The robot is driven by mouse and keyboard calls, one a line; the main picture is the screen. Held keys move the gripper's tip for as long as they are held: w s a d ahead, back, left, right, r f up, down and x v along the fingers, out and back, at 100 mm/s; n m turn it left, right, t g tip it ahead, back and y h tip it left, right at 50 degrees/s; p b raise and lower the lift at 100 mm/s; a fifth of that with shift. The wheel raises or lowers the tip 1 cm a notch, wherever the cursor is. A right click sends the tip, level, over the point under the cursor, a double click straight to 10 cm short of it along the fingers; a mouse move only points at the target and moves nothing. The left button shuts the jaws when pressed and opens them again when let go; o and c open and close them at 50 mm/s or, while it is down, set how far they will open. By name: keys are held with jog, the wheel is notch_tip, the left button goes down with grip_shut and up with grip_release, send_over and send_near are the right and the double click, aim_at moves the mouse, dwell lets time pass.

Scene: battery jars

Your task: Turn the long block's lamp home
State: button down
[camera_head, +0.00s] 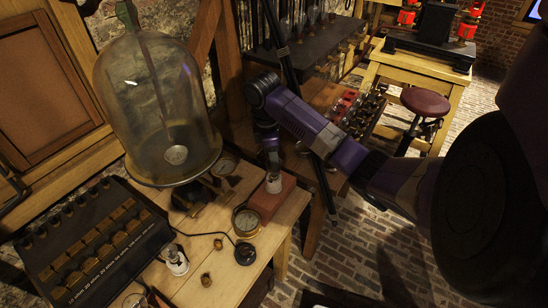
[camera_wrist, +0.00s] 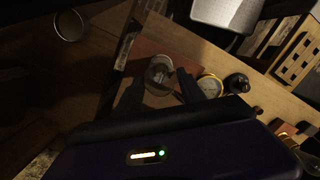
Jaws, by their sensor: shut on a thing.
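The long block (camera_head: 268,203) is a reddish-brown wooden block lying on the bench near its right end. Its lamp (camera_head: 273,184) stands on top with a pale socket, and my gripper (camera_head: 271,160) is above it, pointing down. In the wrist view the round lamp (camera_wrist: 160,74) sits between the two dark fingers of my gripper (camera_wrist: 160,88), which are shut on it. The block (camera_wrist: 148,50) shows dimly behind it. The lamp's upper part is hidden by the fingers in the head view. I cannot tell how far it sits in its socket.
A brass dial (camera_head: 246,221) and a black round knob (camera_head: 245,253) lie in front. A second pale lamp holder (camera_head: 175,261) stands beside the black key box (camera_head: 90,240).

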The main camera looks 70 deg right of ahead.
jog(key=shift+m, duration=0.8)
jog(key=c, duration=0.6)
grip_release()
jog(key=shift+w+a+r, duration=0.1)
jog(key=shift+w+r, duration=0.05)
jog(key=shift+r, duration=1.15)
jog(key=shift+w+r, duration=0.15)
jog(key=shift+r, duration=1.15)
jog(key=shift+w+a+r, duration=0.1)
jog(key=shift+w+r, duration=0.05)
jog(key=shift+r, duration=1.15)
jog(key=shift+s+d, duration=0.1)
